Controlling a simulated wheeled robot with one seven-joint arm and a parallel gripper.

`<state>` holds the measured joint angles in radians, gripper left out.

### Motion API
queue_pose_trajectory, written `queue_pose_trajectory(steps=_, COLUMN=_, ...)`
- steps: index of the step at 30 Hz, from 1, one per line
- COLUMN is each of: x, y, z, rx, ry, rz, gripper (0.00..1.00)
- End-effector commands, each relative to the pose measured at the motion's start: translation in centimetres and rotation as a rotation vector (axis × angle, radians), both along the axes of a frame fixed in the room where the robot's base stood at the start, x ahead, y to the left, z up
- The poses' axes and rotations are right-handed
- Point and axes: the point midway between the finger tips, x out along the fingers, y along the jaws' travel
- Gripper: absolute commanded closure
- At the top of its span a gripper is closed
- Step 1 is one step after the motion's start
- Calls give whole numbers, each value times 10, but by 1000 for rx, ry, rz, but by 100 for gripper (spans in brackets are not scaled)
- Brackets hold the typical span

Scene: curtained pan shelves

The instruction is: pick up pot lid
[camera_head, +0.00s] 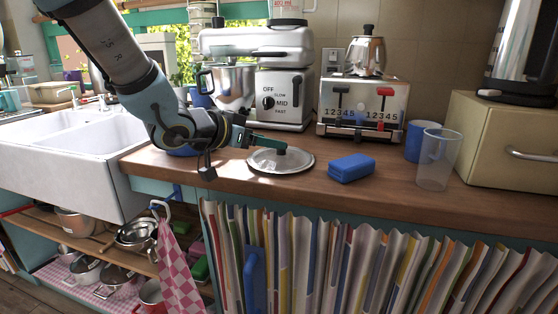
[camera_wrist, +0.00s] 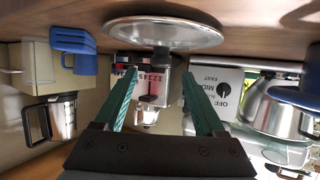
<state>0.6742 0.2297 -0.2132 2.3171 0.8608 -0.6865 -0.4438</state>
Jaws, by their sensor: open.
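The pot lid (camera_head: 270,164) is a round, shiny metal disc lying flat on the wooden counter, in front of the silver stand mixer. It also shows in the upside-down wrist view (camera_wrist: 190,33) at top centre. My gripper (camera_head: 281,147) reaches in low from the left, with its green fingers just above the lid near its middle. In the wrist view the two fingers (camera_wrist: 160,73) are spread apart, and the lid's small knob lies between the lines of their tips. The gripper is open and holds nothing. Part of the knob is hidden by a finger in the head view.
A blue block (camera_head: 351,167) lies right of the lid. The toaster (camera_head: 362,108) and the mixer (camera_head: 284,98) stand behind. A clear glass (camera_head: 437,160), a blue mug (camera_head: 416,140) and a cream bread box (camera_head: 510,135) are further right. The white sink (camera_head: 62,165) is at left.

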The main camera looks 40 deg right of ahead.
Motion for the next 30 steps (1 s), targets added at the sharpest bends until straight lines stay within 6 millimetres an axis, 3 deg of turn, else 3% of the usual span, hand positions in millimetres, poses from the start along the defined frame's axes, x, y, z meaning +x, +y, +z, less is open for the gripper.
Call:
queue_pose_trajectory(steps=15, x=7, y=-49, z=-25, rx=1, ry=0, rz=1, gripper=28)
queue_pose_trajectory(steps=24, x=8, y=-54, z=-27, rx=1, ry=-1, rz=3, gripper=28)
queue_pose_trajectory(steps=30, x=8, y=-53, z=-27, rx=1, ry=-1, rz=3, gripper=50)
